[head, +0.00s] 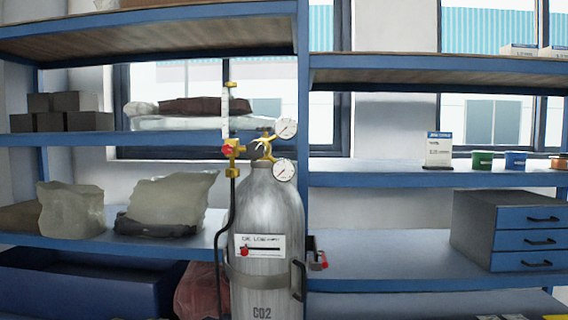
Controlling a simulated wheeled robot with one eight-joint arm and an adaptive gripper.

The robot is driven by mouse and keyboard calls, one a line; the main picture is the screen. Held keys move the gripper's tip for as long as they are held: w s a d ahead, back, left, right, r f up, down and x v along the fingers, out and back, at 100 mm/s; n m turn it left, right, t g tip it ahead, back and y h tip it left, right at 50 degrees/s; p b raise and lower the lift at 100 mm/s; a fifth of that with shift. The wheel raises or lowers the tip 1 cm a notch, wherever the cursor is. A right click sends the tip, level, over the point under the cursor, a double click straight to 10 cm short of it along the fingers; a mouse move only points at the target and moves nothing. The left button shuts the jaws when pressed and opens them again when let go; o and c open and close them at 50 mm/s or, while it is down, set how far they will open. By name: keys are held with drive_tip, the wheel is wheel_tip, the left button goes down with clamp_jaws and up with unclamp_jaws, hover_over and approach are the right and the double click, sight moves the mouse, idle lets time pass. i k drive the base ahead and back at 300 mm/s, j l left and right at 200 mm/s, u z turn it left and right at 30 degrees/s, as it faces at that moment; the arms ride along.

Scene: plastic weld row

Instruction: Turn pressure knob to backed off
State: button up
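A grey gas cylinder (268,215) marked CO2 stands upright in front of the shelves. A brass regulator (266,147) sits on its top with two round white dials, an upper gauge (286,128) and a lower gauge (284,170). Left of it is an upright clear flow tube (226,110) with brass fittings. A small red knob (227,150) is on the brass block below the tube. I cannot tell which part is the pressure knob, nor how far it is turned. The dial needles are too small to read. My gripper is not in view.
A black hose (231,200) hangs down the cylinder's left side. A black handle (299,281) and a dark red-tipped part (317,258) are at its right. Blue shelves (400,180) stand behind, with wrapped bundles (166,202) left and a drawer unit (530,235) right.

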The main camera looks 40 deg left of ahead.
sight(254, 150)
drive_tip(key=k+j+u, duration=0.15)
drive_tip(key=k+u, duration=0.25)
drive_tip(key=k, duration=0.25)
drive_tip(key=l+u, duration=0.1)
drive_tip(key=u, duration=0.3)
drive_tip(key=l+u, duration=0.2)
drive_tip(key=u, duration=0.2)
drive_tip(key=i+l+u, duration=0.1)
drive_tip(key=u, duration=0.35)
drive_tip(key=l+u, duration=0.2)
drive_tip(key=u, duration=0.2)
drive_tip(key=i+l, duration=0.3)
drive_tip(key=i+u, duration=0.05)
drive_tip(key=i, duration=0.05)
